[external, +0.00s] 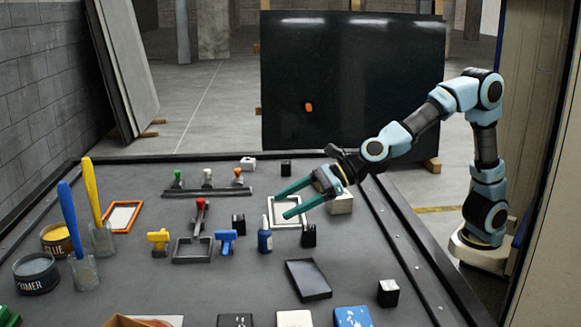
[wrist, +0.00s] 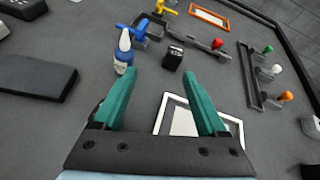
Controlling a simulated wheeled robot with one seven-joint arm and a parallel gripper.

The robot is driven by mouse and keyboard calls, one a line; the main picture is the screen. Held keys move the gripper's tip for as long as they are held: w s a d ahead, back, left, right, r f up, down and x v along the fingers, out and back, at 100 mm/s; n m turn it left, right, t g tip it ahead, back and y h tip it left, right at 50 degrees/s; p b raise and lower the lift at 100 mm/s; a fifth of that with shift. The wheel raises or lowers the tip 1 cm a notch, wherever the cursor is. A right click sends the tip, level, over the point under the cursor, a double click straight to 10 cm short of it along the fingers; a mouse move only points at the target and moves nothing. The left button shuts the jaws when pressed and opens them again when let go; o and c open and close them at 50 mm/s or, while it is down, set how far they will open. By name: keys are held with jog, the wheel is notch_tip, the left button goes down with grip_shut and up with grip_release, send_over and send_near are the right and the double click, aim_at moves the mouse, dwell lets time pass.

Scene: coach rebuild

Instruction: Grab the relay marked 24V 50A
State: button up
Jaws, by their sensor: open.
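Several small black blocks that look like relays stand on the dark bench; no 24V 50A marking is legible. One block (external: 238,224) stands beside the blue clamp and shows in the wrist view (wrist: 172,57), ahead of and between my fingertips, with faint pale print. Another block (external: 309,236) stands just right of the blue bottle, near my lower finger. A third (external: 286,168) is at the back, and one with a pale top (external: 388,293) is at the front right. My gripper (external: 280,205) is open and empty above the bench, also in the wrist view (wrist: 157,74).
A blue bottle (external: 265,238) stands close by, left of the block in the wrist view (wrist: 124,55). A white frame (external: 272,222) lies under my gripper. A red-handled lever (external: 200,208), blue clamp (external: 226,238) and lever rack (external: 208,191) are farther left. A flat black case (external: 308,279) lies in front.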

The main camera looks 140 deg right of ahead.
aim_at(241, 216)
jog(key=d+m, duration=0.1)
jog(key=d+f+m+b, duration=0.1)
jog(key=shift+s+d+f+m+h, duration=0.1)
jog(key=shift+d+m+h, duration=0.05)
jog(key=shift+m+h, duration=0.2)
jog(key=shift+d+m, duration=0.25)
jog(key=shift+d, duration=0.1)
jog(key=x, duration=1)
jog(key=shift+w+d, duration=0.15)
jog(key=shift+w, duration=0.15)
jog(key=shift+c, duration=0.2)
jog(key=shift+h, duration=0.25)
grip_shut()
